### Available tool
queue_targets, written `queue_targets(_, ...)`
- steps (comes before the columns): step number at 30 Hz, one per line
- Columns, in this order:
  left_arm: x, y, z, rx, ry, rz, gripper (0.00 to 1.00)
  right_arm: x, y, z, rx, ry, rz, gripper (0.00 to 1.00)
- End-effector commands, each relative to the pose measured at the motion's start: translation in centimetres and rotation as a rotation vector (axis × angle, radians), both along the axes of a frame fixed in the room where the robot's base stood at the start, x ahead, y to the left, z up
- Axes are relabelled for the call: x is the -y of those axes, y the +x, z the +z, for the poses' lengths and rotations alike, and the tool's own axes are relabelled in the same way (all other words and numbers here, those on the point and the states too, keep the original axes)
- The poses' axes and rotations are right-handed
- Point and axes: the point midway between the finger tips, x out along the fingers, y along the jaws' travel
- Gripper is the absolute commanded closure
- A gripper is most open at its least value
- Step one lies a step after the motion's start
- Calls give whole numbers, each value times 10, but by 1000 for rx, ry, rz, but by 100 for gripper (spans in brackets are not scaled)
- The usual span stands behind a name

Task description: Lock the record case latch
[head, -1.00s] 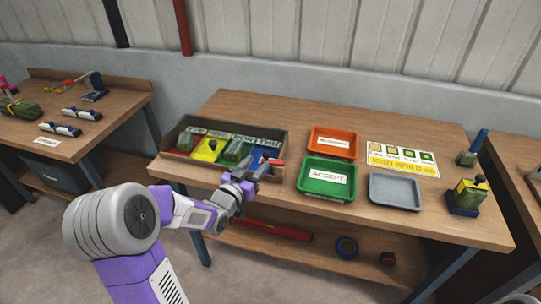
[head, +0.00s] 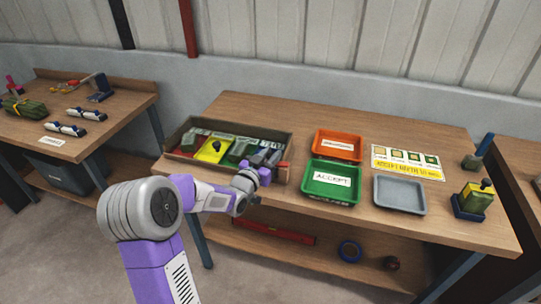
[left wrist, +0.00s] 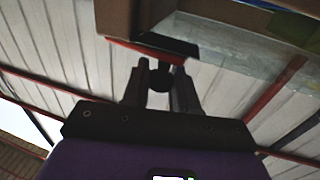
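A dark, open-topped box, which I take as the record case (head: 187,160), sits at the left of the middle table in the head view. A small red part (head: 284,164) shows at its front right corner; I cannot tell whether it is the latch. My left gripper (head: 272,158) is at that right end, its fingers hard to make out. In the left wrist view its two dark fingers (left wrist: 161,78) stand apart with a dark round knob (left wrist: 160,75) between them, below a red strip (left wrist: 145,48). Whether they press on the knob is unclear. My right gripper is out of view.
Right of the box are an orange tray (head: 338,156), a green tray (head: 313,188) and a grey tray (head: 401,207). A side table (head: 118,107) stands at left.

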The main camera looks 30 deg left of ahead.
Motion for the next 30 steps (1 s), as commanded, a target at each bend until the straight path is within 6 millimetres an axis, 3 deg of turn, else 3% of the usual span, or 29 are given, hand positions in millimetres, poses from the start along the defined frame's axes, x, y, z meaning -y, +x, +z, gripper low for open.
queue_targets(1,0,0,1,3,0,0,90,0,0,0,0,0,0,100)
queue_targets(3,0,0,1,4,0,0,100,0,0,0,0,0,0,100)
queue_targets(30,-3,9,5,13,2,-180,100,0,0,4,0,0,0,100)
